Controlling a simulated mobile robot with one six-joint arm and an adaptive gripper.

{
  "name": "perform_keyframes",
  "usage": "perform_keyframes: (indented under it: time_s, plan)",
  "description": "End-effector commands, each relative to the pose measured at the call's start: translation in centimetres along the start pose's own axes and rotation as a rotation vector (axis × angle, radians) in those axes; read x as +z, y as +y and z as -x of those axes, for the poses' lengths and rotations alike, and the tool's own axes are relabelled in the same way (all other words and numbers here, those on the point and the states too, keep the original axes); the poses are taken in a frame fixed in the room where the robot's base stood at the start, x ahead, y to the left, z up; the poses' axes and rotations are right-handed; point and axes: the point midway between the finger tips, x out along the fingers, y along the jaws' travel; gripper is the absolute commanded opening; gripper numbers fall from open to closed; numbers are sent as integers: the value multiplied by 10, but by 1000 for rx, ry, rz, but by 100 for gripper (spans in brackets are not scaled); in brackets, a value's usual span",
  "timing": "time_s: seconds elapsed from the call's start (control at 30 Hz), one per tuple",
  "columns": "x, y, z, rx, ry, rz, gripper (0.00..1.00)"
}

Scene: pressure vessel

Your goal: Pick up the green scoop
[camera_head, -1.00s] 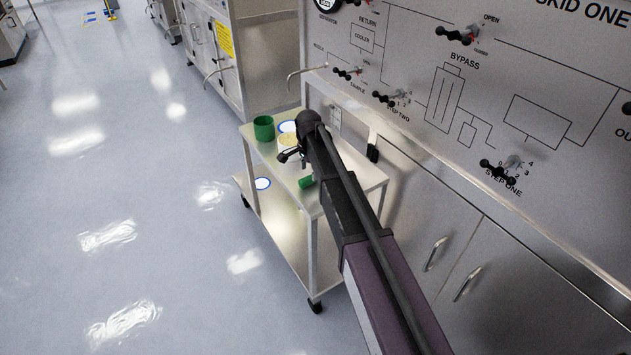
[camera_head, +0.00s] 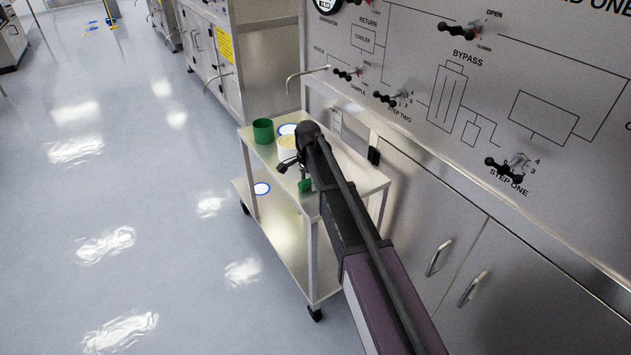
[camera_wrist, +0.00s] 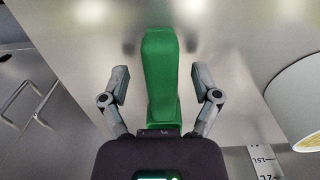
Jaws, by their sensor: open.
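The green scoop (camera_wrist: 161,75) lies in the middle of the wrist view, over the metal top of the cart (camera_head: 345,178). In the head view only a small green part of it (camera_head: 305,185) shows beside my arm. My gripper (camera_wrist: 160,88) is open, with one finger on each side of the scoop and a visible gap on both sides. In the head view my gripper (camera_head: 290,163) hangs over the cart top, partly hidden by my own arm. The wrist body covers the scoop's near end.
A green cup (camera_head: 263,131) and a pale container (camera_head: 288,146) stand on the cart's far part. The skid panel (camera_head: 455,90) with valve handles rises at right. Floor at left is clear.

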Motion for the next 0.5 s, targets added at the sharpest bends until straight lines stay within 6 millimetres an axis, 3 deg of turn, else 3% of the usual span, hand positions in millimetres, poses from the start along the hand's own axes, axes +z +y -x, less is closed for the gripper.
perform_keyframes:
  time_s: [0.17, 0.43, 0.5]
  plan:
    - [0, 0, 0, 0, 0, 0, 80]
    - [0, 0, 0, 0, 0, 0, 0]
    - [0, 0, 0, 0, 0, 0, 0]
